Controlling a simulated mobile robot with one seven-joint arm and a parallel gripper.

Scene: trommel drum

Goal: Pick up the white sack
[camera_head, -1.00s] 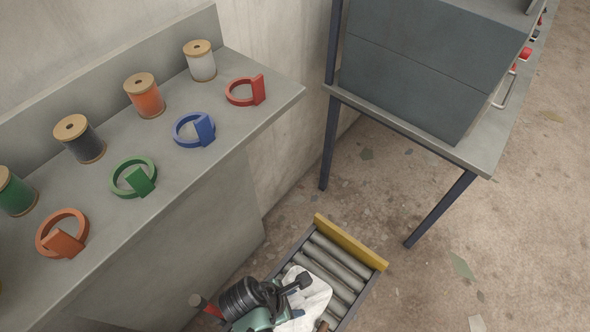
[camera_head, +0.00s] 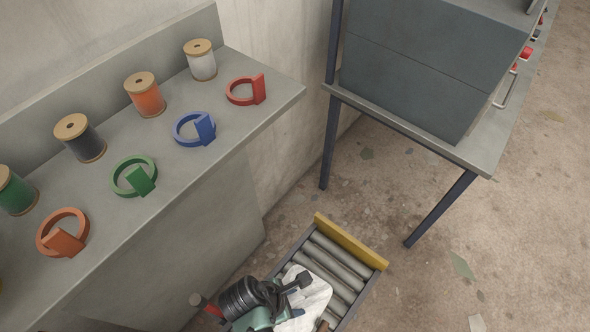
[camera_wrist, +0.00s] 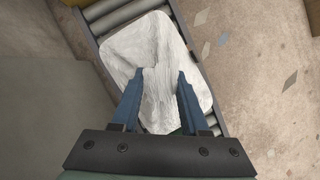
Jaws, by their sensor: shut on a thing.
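The white sack (camera_head: 313,290) lies on the grey rollers of a low roller conveyor (camera_head: 351,248) at the bottom of the head view. In the wrist view the sack (camera_wrist: 150,42) is a crumpled white bag resting on the rollers. My gripper (camera_wrist: 160,76) has its two blue fingers on either side of a raised fold of the sack and is shut on it. In the head view my dark and green wrist covers part of the sack, and the fingertips are hidden.
A yellow end stop (camera_head: 350,242) closes the conveyor's far end. A grey bench (camera_head: 215,135) with spools and coloured ring clamps stands at left. A dark metal cabinet (camera_head: 420,70) on a legged table stands at upper right. The floor (camera_head: 440,280) at right is open.

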